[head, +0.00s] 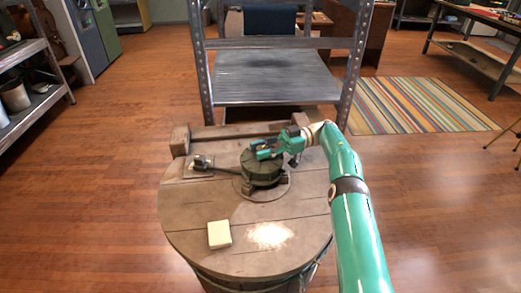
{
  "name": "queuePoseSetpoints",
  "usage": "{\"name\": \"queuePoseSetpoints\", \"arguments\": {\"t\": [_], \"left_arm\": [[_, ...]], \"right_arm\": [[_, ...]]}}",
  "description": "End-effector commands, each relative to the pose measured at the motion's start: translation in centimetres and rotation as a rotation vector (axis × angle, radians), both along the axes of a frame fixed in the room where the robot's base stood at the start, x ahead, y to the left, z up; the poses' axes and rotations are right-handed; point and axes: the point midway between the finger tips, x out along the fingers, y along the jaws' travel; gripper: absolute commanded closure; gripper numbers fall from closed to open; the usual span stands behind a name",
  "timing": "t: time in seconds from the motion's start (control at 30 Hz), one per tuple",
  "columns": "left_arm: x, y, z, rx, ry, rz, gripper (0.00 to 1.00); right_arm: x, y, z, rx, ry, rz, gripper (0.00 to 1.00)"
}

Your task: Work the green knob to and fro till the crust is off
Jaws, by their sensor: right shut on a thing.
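The dark green knob (260,172) stands on a round plate towards the back of a round wooden barrel top (190,220). A dark bar runs from it to the left, ending at a small grey piece (201,161). My right gripper (266,151) reaches in from the right and is shut on the top of the knob. Its fingers hide part of the knob. I cannot make out crust on the knob at this size. My left gripper is out of view.
A pale block (219,234) and a patch of whitish crumbs (270,235) lie on the front of the barrel top. A grey metal shelf rack (275,78) stands close behind. Wooden floor is open on the left; a striped rug (415,105) lies back right.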

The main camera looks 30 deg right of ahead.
Motion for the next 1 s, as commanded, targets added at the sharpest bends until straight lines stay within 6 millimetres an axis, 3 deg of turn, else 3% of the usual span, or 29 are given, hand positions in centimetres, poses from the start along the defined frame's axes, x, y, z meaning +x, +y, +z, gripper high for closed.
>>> {"name": "queuePoseSetpoints", "arguments": {"t": [0.03,0.07,0.2,0.7,1.0], "left_arm": [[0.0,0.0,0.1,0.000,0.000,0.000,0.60],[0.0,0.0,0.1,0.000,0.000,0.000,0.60],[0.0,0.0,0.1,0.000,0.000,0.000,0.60],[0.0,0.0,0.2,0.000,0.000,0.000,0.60],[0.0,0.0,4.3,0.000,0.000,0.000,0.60]], "right_arm": [[0.3,-0.2,0.6,-0.001,-0.013,-0.015,0.99],[0.3,-0.2,0.6,-0.001,-0.013,-0.015,0.60],[0.2,-0.1,0.5,0.000,-0.011,-0.012,0.38],[0.1,-0.1,0.4,0.001,-0.006,-0.007,0.38],[0.1,-0.1,4.5,0.001,-0.005,-0.007,0.38]]}}
